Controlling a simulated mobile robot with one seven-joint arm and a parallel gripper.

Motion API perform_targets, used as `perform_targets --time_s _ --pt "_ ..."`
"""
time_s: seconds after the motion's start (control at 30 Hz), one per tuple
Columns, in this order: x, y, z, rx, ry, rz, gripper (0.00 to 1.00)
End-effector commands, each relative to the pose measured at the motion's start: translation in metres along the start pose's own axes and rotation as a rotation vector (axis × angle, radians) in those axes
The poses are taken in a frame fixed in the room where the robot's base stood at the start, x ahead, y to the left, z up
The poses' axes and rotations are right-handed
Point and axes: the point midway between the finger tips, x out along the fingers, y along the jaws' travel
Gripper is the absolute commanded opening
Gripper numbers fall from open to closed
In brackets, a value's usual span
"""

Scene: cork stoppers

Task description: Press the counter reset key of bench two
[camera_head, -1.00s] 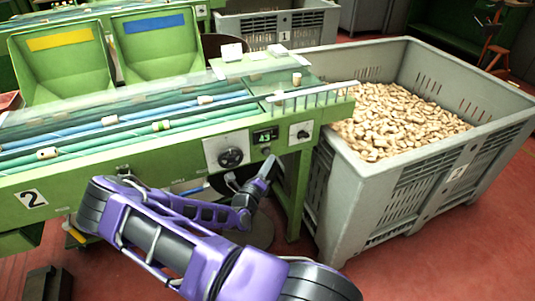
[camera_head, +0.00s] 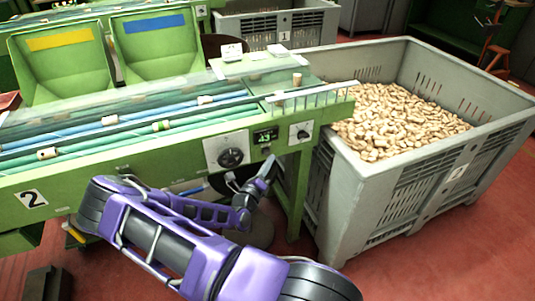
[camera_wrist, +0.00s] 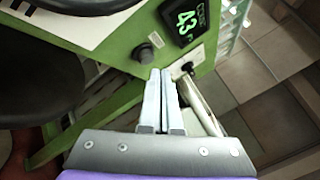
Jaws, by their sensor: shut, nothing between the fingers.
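Bench two, marked by a "2" plate (camera_head: 31,198), is a green machine with a control panel on its front. A lit counter display (camera_head: 265,135) sits there; in the wrist view the display (camera_wrist: 187,20) reads 43. A small dark round key (camera_head: 266,150) is just below it, and the key (camera_wrist: 143,53) also shows in the wrist view. My gripper (camera_head: 272,165) is shut and empty in front of the panel. In the wrist view its fingertips (camera_wrist: 161,72) appear close beside the key, lower right of it. I cannot tell the exact gap.
A dial (camera_head: 230,157) lies left of the display and a switch on a white plate (camera_head: 302,134) right of it. A grey crate (camera_head: 365,200) full of corks stands at the right of the bench. Red floor (camera_head: 430,260) is clear in front.

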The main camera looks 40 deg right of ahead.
Motion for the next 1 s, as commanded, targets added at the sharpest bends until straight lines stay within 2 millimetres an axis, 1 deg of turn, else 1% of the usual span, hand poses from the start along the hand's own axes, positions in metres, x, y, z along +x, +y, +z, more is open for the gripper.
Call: perform_targets --time_s 0.23,1.0 --pt "0.0054 0.0036 0.0041 0.0 0.0 0.0 0.0" --pt "0.0089 0.0061 0.0062 0.001 0.001 -0.001 0.0"
